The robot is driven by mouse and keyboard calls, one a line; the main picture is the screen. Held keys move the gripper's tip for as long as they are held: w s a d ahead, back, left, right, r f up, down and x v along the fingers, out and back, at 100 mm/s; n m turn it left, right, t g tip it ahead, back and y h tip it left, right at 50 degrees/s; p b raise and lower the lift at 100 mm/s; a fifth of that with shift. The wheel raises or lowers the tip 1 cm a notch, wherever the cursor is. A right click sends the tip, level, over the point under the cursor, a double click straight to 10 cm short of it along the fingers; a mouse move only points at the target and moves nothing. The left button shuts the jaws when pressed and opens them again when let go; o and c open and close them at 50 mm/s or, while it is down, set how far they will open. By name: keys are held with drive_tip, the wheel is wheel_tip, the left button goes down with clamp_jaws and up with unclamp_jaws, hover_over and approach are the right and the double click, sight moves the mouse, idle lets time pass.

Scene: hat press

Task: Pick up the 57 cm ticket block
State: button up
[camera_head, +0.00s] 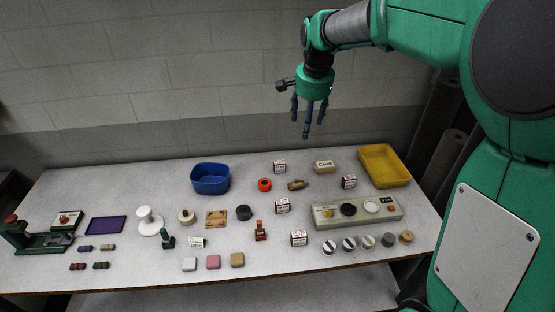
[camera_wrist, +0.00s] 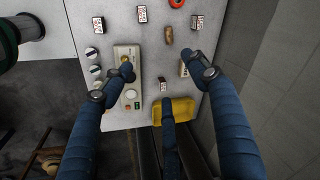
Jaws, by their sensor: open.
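Several small white ticket blocks with dark print stand on the table: one at the back (camera_head: 279,166), one in the middle (camera_head: 282,205), one near the front (camera_head: 299,238) and one left of the yellow tray (camera_head: 349,182). Their numbers are too small to read, so I cannot tell which is 57 cm. The wrist view shows some of them: one at the top (camera_wrist: 142,14), one at upper right (camera_wrist: 197,22) and one near the yellow tray (camera_wrist: 163,86). My gripper (camera_head: 308,115) is open and empty, fingers down, high above the back of the table.
A Cord box (camera_head: 324,166), a cork-coloured piece (camera_head: 297,184) and an orange ring (camera_head: 265,184) lie near the blocks. A control panel (camera_head: 327,215), yellow tray (camera_head: 384,166) and blue bin (camera_head: 210,179) also stand on the table. A wall rises behind.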

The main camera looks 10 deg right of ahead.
drive_tip(key=w+a+f+m+p, duration=0.1)
drive_tip(key=w+f, duration=0.1)
drive_tip(key=w, duration=0.3)
drive_tip(key=w+f+m+p, duration=0.1)
drive_tip(key=w+f, duration=0.2)
drive_tip(key=w, duration=0.1)
drive_tip(key=m+g+p, duration=0.3)
drive_tip(key=m+p, duration=0.3)
hover_over(281, 163)
wheel_tip(281, 163, down, 22)
drive_tip(key=r, duration=0.1)
drive_tip(key=shift+f, duration=0.25)
drive_tip(key=shift+f, duration=0.1)
wheel_tip(281, 163, down, 8)
drive_tip(key=shift+f, duration=0.2)
